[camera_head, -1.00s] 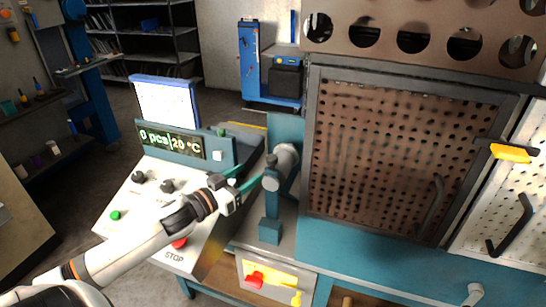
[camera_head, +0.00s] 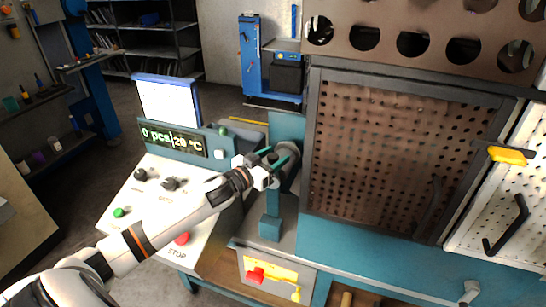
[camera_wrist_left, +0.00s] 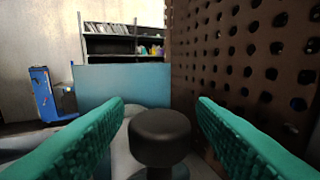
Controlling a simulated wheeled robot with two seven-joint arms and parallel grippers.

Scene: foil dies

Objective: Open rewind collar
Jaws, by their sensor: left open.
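The rewind collar appears to be the dark round knob (camera_wrist_left: 160,138) on the grey rewind shaft; it stands between my fingers in the left wrist view. In the head view the grey cylindrical rewind part (camera_head: 288,168) sits on a blue post (camera_head: 271,203) beside the machine, partly hidden by my gripper. My left gripper (camera_head: 281,156) is open, its green fingers on either side of the knob; the left wrist view also shows both fingers (camera_wrist_left: 160,130) spread with gaps to the knob. My right gripper is in neither view.
A brown perforated guard door (camera_head: 395,150) stands close on the right. A control panel with a red stop button (camera_head: 182,238) lies under my left arm. A screen (camera_head: 167,102) stands behind it. A blue stand (camera_head: 250,55) and shelves (camera_head: 150,35) are farther back.

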